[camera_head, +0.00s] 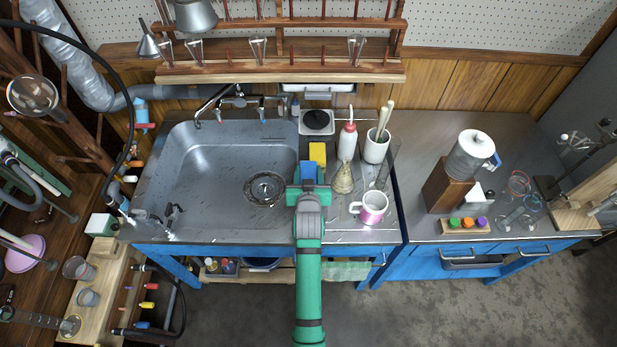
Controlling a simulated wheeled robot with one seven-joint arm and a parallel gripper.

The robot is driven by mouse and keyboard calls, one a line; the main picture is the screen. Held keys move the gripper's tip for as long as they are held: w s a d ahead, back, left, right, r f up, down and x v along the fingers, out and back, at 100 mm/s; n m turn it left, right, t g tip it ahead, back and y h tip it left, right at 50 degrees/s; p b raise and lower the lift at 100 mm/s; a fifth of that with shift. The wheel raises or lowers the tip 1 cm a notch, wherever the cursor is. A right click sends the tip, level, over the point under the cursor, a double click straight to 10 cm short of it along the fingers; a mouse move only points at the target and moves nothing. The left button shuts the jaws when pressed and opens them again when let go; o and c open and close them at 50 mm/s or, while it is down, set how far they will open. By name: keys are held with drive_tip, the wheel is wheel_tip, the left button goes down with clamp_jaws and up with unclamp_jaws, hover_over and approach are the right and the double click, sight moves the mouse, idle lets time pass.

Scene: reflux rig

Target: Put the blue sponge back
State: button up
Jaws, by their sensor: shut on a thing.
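The blue sponge (308,171) shows just past my gripper (308,185), at the right rim of the steel sink (215,190). My gripper is shut on the blue sponge, and its jaws hide the near part of it. A yellow block (317,153), which looks like another sponge, stands right behind the blue one. I cannot tell whether the two touch, or whether the blue sponge rests on the counter or hangs above it.
Close to the right of my gripper stand a conical flask (343,178), a red-capped wash bottle (347,140) and a pink-and-white mug (371,207). The sink basin at left is empty.

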sight(309, 176)
drive_tip(key=shift+w+d+f, duration=0.1)
drive_tip(key=shift+w+f, duration=0.25)
wheel_tip(309, 176, down, 2)
drive_tip(key=shift+w+f, duration=0.1)
drive_tip(key=shift+f, duration=0.45)
drive_tip(key=shift+f, duration=0.1)
drive_tip(key=o, duration=1.1)
